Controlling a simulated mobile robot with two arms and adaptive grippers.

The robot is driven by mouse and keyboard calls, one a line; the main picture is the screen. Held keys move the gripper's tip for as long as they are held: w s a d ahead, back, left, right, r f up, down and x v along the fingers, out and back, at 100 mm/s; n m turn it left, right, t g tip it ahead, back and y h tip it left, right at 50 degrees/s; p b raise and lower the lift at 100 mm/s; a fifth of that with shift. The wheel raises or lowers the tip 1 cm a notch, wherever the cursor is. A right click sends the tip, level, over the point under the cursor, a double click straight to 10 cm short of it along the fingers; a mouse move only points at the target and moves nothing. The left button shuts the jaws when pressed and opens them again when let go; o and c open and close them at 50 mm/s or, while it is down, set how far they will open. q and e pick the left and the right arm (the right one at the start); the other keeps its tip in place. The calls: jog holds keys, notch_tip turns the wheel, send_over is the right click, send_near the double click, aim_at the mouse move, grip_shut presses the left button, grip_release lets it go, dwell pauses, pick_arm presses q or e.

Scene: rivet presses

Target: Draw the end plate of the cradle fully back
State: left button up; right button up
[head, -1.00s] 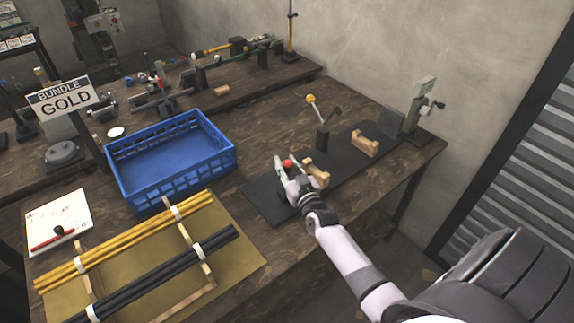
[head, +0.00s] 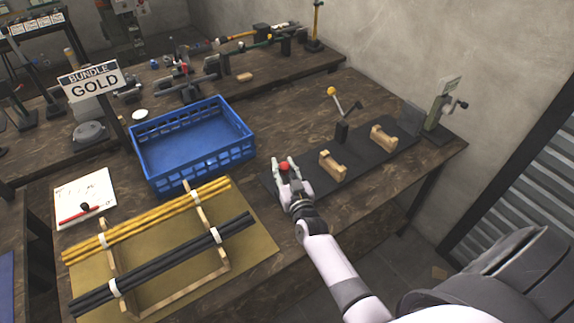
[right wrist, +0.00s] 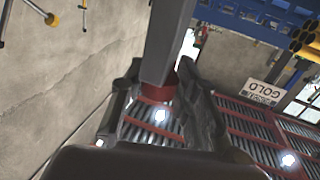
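The cradle lies on a long black base (head: 363,156) on the wooden bench and has two notched wooden blocks (head: 333,166). My right gripper (head: 286,167) is at the base's left end, apart from the nearer block. Its fingers are closed around a red knob (head: 284,167). In the right wrist view, a red part (right wrist: 160,90) sits between the dark fingers, with a grey bar (right wrist: 167,40) rising beyond it. The end plate is largely hidden by my gripper, so I cannot make out its face. My left gripper is not in view.
A blue crate (head: 198,169) stands left of the cradle. Yellow and black rods lie on a wooden rack (head: 222,268) in front. A yellow-knobbed lever (head: 332,92) rises behind the base, and a grey-green press (head: 445,100) stands at its right end.

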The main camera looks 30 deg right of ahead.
jog(key=o, duration=0.5)
jog(key=shift+a, duration=0.3)
jog(key=shift+d, duration=0.1)
jog(key=s, duration=0.4)
jog(key=s+a, duration=0.1)
jog(key=s, duration=0.3)
jog(key=s+a, duration=0.1)
jog(key=s, duration=0.3)
jog(key=shift+a, duration=0.1)
jog(key=shift+w, duration=0.1)
